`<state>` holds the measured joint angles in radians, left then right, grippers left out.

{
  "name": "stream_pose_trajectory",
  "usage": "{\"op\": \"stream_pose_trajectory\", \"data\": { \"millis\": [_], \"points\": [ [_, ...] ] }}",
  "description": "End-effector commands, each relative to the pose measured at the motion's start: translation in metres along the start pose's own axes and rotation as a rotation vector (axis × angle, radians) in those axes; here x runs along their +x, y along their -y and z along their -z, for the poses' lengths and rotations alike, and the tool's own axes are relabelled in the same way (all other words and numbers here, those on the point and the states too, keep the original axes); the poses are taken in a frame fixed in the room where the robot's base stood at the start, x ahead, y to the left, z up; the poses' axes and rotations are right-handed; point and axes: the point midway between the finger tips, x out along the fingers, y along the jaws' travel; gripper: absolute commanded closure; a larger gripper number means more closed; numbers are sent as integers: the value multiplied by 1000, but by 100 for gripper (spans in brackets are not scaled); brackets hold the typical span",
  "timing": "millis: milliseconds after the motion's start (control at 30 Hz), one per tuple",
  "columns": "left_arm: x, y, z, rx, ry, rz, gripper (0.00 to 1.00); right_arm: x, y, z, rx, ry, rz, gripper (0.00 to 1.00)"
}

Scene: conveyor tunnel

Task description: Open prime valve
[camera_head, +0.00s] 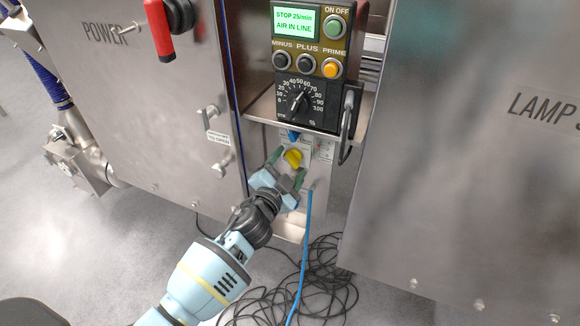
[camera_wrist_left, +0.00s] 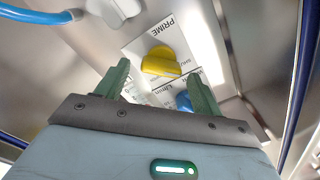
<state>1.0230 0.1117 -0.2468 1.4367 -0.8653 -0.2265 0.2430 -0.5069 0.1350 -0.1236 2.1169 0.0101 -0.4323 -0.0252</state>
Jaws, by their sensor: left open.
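The yellow prime valve knob (camera_head: 293,158) sits on a small panel below the control box. It also shows in the left wrist view (camera_wrist_left: 161,62), on a white label reading PRIME. My left gripper (camera_head: 287,168) is open, its two green fingers apart just in front of the knob. In the left wrist view the knob is beyond and between the fingertips (camera_wrist_left: 160,75), and I see no contact. A blue knob (camera_wrist_left: 184,102) is beside the yellow one, partly behind a finger. It also shows above the yellow knob in the head view (camera_head: 294,136). My right gripper is not in view.
The control box (camera_head: 312,65) above has buttons, a dial and a display reading "AIR IN LINE". A blue hose (camera_head: 303,260) hangs close to my left gripper. Black cables (camera_head: 310,285) lie coiled on the floor. Large steel panels (camera_head: 460,150) stand on both sides.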

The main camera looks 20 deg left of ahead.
Motion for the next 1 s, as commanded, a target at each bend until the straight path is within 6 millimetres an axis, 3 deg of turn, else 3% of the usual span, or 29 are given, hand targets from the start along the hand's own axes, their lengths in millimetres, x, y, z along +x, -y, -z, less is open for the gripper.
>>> {"op": "stream_pose_trajectory", "data": {
  "millis": [400,733,1000],
  "points": [
    [7,0,0,0,0,0,33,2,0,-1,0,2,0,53],
    [7,0,0,0,0,0,76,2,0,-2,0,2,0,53],
    [7,0,0,24,0,0,77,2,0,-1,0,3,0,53]
  ]
}}
